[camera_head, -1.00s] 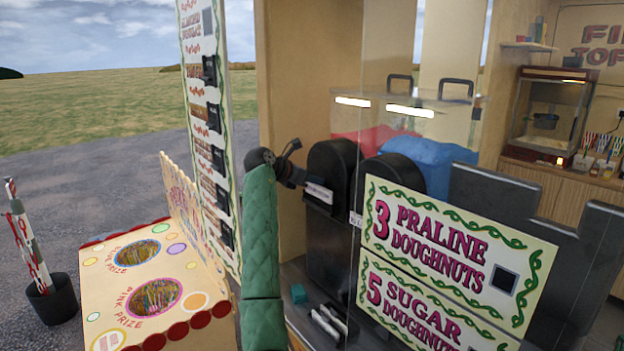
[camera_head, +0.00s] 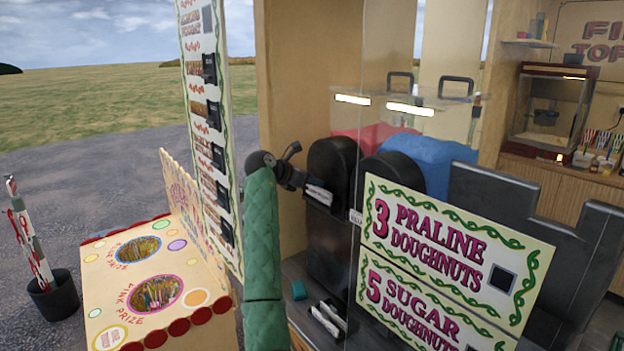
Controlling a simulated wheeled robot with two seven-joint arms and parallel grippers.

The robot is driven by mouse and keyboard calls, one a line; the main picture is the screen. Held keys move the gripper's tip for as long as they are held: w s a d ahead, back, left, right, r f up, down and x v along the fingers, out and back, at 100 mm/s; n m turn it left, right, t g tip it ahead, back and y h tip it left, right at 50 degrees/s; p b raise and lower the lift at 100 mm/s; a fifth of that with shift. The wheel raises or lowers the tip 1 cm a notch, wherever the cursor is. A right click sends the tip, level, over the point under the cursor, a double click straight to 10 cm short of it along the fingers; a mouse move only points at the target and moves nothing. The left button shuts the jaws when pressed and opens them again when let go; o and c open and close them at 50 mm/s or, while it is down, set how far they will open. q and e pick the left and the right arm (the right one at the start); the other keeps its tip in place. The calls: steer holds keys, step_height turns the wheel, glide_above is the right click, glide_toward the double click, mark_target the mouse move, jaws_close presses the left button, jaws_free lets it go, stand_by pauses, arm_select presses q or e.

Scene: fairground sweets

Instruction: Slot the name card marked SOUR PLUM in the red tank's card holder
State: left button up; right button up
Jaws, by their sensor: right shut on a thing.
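My right gripper (camera_head: 298,178), at the end of the green-sleeved arm, is shut on a small white name card (camera_head: 320,194). The card is at the front of the black dispenser (camera_head: 330,245) below the red tank (camera_head: 362,140), by a dark holder (camera_head: 317,206). I cannot tell whether the card is inside the holder or just in front of it. Its lettering is too small to read. The blue tank (camera_head: 435,160) stands to the right, with a small white tag (camera_head: 356,217) on its dispenser. My left gripper is not in view.
Clear panes and a doughnut price sign (camera_head: 450,250) stand close on the right. A tall menu board (camera_head: 207,130) and a prize box (camera_head: 150,280) are on the left.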

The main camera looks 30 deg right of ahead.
steer(key=shift+f+p, duration=0.45)
steer(key=shift+f, duration=0.35)
steer(key=o, duration=0.9)
steer(key=shift+a, duration=0.1)
